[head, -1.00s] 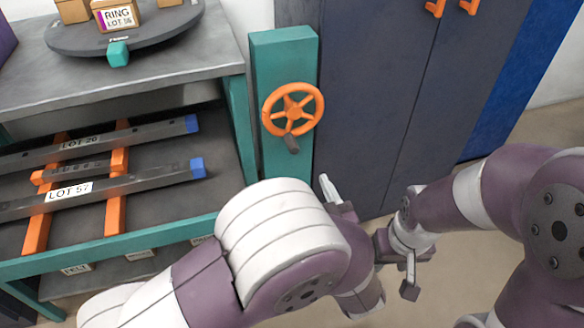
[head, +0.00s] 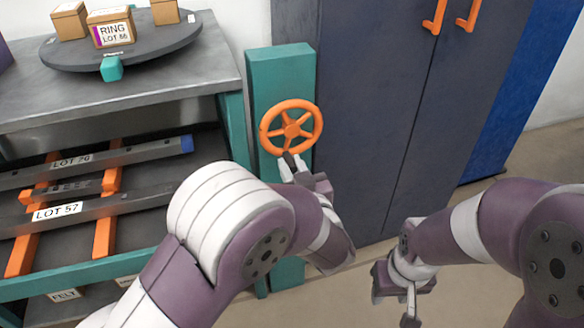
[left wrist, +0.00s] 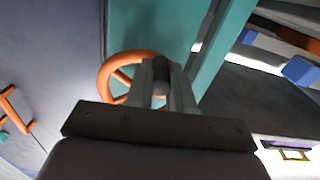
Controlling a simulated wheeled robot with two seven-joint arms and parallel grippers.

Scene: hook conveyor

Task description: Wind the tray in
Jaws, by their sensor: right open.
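An orange handwheel (head: 291,127) is mounted on a teal post (head: 280,75), with a dark crank knob (left wrist: 161,84) at its lower rim. My left gripper (head: 293,167) is at the knob, its two fingers on either side of it. The left wrist view shows the knob between the fingertips; whether they press on it is unclear. My right gripper (head: 394,296) is open and empty, low in front of the cabinet. No part is clearly marked as the tray; orange rails (head: 104,238) carrying grey bars (head: 125,200) lie in the bay left of the post.
A dark cabinet (head: 385,110) with orange handles stands right of the post. A round turntable (head: 150,48) with labelled boxes (head: 111,33) sits on the grey bench top (head: 190,88). My left arm covers the right part of the bay. Open floor lies below the cabinet.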

